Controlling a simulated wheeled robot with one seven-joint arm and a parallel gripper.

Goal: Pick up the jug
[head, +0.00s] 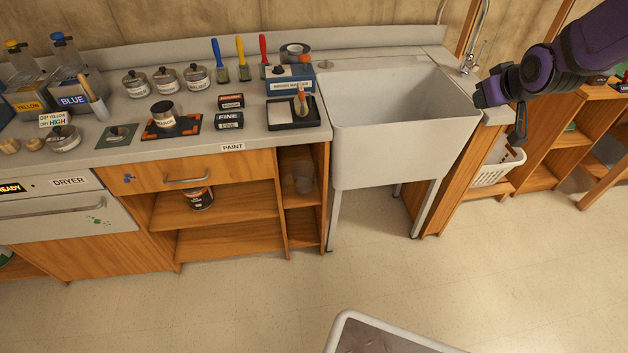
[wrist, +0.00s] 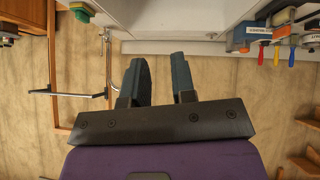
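A small, see-through grey vessel (head: 303,180), which looks like the jug, stands in the narrow upper cubby at the right end of the wooden cabinet, below the counter. It is in shadow and I cannot make out a handle. It is not recognisable in the wrist view. My gripper (wrist: 160,80) is open, its two dark fingers apart with nothing between them. In the head view my purple arm is at the upper right, over the right side of the sink, well away from the vessel.
A deep white sink (head: 400,150) stands between my arm and the cabinet (head: 228,245). The counter (head: 225,150) holds tins, brushes and boxes. A dark can (head: 200,198) sits on the middle shelf. A white basket (head: 498,165) is right of the sink. The floor in front is mostly clear.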

